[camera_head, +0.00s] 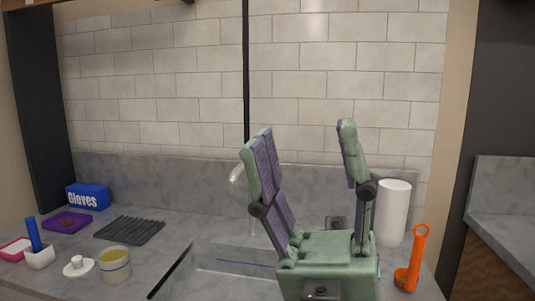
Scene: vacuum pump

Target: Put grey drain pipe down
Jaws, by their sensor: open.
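My gripper (302,127) stands large in the middle of the head view, its green and purple fingers pointing up. The fingers are wide apart and nothing shows between them except the tiled wall behind. I cannot make out a grey drain pipe for certain. My gripper hides part of the sink (205,284) and the counter behind it. A pale curved spout (236,179) rises behind the sink, left of my gripper.
A white roll (393,212) and an orange handled tool (414,257) stand right of my gripper. On the left are a blue gloves box (88,197), purple tray (67,222), dark ridged mat (129,230), striped tub (115,265), white lid (79,267) and blue-handled brush (34,234).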

